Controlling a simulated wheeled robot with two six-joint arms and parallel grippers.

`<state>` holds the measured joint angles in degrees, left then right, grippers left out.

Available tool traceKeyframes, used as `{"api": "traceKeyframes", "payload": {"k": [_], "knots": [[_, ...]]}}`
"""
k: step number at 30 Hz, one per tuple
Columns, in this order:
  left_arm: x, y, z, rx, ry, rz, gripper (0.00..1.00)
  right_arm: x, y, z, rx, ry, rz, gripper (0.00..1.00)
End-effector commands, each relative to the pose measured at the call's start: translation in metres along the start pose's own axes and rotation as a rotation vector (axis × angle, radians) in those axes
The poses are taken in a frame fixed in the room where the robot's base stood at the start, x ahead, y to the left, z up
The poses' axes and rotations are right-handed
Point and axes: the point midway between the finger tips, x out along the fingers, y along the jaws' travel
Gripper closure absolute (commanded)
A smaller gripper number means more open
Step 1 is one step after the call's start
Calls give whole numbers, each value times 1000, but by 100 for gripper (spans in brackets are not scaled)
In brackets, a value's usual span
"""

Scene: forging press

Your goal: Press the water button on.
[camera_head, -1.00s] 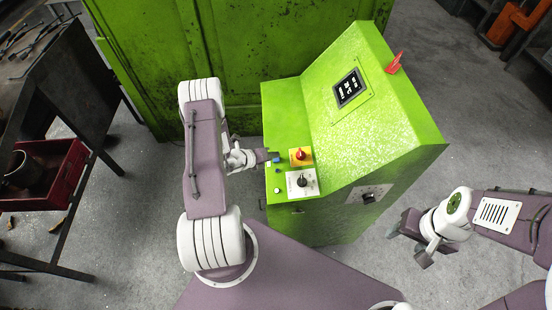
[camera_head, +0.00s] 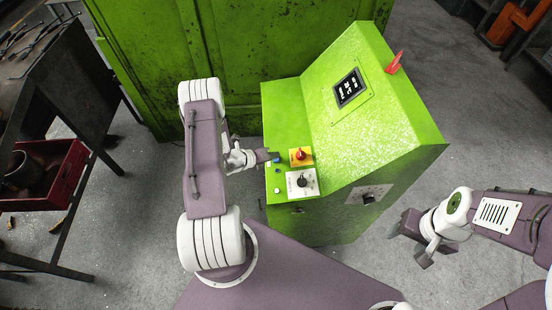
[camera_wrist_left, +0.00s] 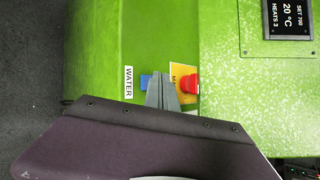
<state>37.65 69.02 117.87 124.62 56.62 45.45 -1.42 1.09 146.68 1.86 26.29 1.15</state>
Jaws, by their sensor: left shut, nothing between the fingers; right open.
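The blue water button (camera_head: 276,154) is on the lower ledge of the green control console (camera_head: 287,120). In the left wrist view the blue button (camera_wrist_left: 145,81) shows beside a white label (camera_wrist_left: 128,82) reading WATER. My left gripper (camera_head: 266,156) is shut and empty, its tips over the ledge at the blue button. In the left wrist view its fingers (camera_wrist_left: 163,92) cover part of the button; I cannot tell whether they touch it. My right gripper (camera_head: 408,246) is open and empty, to the right of the console, above the floor.
A red knob (camera_head: 301,155) on a yellow plate stands close to the right of my left fingertips. A black rotary knob (camera_head: 301,180) on a white plate and a white button (camera_head: 277,190) sit nearer. A display (camera_head: 350,88) is on the sloped panel. A red crate (camera_head: 68,178) is far left.

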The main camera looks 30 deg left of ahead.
Motion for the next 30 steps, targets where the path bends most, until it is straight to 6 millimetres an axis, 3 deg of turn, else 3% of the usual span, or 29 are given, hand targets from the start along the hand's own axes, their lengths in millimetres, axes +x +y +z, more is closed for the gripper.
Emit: {"api": "traceKeyframes", "payload": {"k": [14,30], "knots": [[7,5,-5,0,0,0,100,10,0,1,0,0,0,40],[0,-1,0,-1,1,0,100,1,0,0,0,0,0,40]]}}
